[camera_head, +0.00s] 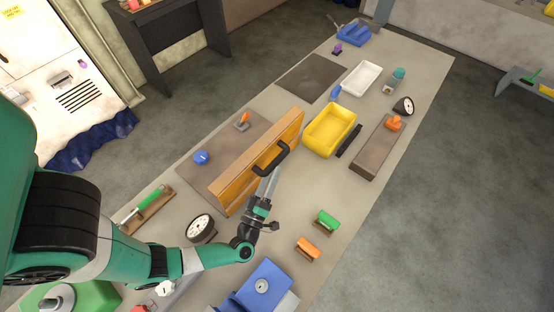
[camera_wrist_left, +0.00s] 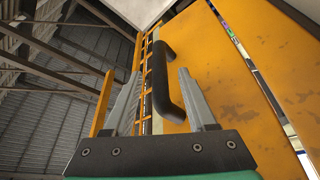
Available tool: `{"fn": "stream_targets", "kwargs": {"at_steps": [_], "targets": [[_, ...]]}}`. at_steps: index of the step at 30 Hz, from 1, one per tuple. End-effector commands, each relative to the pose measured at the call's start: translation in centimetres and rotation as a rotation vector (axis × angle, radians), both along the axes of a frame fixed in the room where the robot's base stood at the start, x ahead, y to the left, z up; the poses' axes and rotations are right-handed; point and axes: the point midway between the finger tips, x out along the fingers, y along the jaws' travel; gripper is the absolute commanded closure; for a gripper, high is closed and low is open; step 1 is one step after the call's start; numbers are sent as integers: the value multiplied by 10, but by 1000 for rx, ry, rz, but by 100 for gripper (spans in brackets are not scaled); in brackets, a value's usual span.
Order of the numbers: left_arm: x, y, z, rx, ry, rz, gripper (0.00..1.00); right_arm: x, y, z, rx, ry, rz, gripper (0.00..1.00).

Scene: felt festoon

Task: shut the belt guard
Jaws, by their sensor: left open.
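The belt guard (camera_head: 240,185) is an orange-yellow panel standing up along the edge of a brown plate (camera_head: 215,165) on the bench. Its black bar handle (camera_head: 271,158) is on the side facing my left gripper. My left gripper (camera_head: 269,183) is open just in front of the handle. In the left wrist view, the handle (camera_wrist_left: 165,80) shows between the two spread fingers of the left gripper (camera_wrist_left: 158,85), with the orange panel (camera_wrist_left: 225,75) behind. I cannot tell whether a finger touches the handle. My right gripper is not in view.
A yellow bin (camera_head: 330,130) stands close to the guard's far end. A round black gauge (camera_head: 201,228) sits near its near end. Green (camera_head: 327,219) and orange (camera_head: 307,249) blocks and a blue vise (camera_head: 262,287) stand at the near right. Bench between guard and green block is clear.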

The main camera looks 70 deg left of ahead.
Motion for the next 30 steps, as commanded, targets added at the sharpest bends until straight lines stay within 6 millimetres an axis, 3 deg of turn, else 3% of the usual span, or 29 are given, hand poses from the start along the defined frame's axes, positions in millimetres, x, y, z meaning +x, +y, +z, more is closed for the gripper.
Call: {"fn": "stream_targets", "kwargs": {"at_steps": [6,18,27,30], "targets": [[25,29,10,-1,-3,3,43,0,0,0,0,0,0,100],[33,36,12,0,-1,-2,43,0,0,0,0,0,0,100],[33,36,12,0,-1,-2,97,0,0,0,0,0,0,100],[33,36,12,0,-1,-2,100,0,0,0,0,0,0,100]]}}
